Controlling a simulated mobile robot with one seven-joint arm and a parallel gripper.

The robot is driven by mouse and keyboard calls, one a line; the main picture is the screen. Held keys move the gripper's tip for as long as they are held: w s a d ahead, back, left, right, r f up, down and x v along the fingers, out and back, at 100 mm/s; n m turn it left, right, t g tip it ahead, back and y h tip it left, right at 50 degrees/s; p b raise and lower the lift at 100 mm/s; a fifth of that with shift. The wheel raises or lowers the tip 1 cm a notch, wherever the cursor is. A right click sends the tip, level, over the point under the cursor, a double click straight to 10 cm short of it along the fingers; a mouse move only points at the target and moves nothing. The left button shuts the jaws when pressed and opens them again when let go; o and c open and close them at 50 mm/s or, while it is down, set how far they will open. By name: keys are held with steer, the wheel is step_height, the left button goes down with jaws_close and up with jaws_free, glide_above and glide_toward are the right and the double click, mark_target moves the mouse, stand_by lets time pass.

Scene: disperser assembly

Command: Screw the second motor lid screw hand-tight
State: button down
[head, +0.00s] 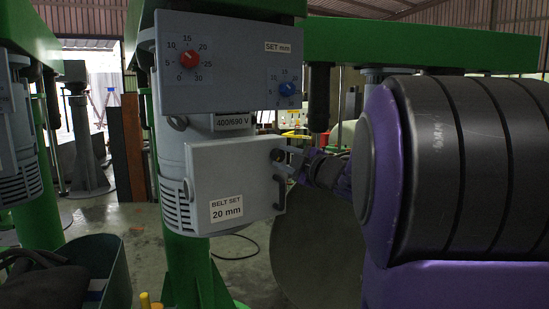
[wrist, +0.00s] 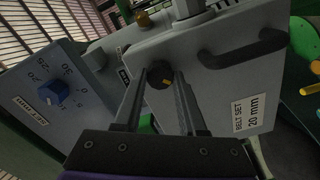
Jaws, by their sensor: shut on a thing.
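The motor lid (head: 232,176) is a grey box with a "BELT SET 20 mm" label and a dark handle, on the front of the motor (head: 173,140). It also shows in the wrist view (wrist: 215,50). A dark round screw (wrist: 160,78) with a yellow mark sits at the lid's edge, between the fingertips of my gripper (wrist: 160,72). My gripper (head: 286,157) is shut on this screw at the lid's upper right corner in the head view. The fingers partly hide the screw there. Its thread is hidden, so I cannot tell how deep it sits.
A grey panel (head: 225,95) with a red dial (head: 188,59) and a blue dial (head: 287,89) sits just above the lid. The handle (head: 279,194) stands out below my gripper. Green machine columns and beams surround the motor. A dark bin (head: 112,268) is at lower left.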

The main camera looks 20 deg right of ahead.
steer(key=shift+m, duration=1)
steer(key=shift+c, duration=2.4)
jaws_free()
steer(key=shift+s, duration=0.1)
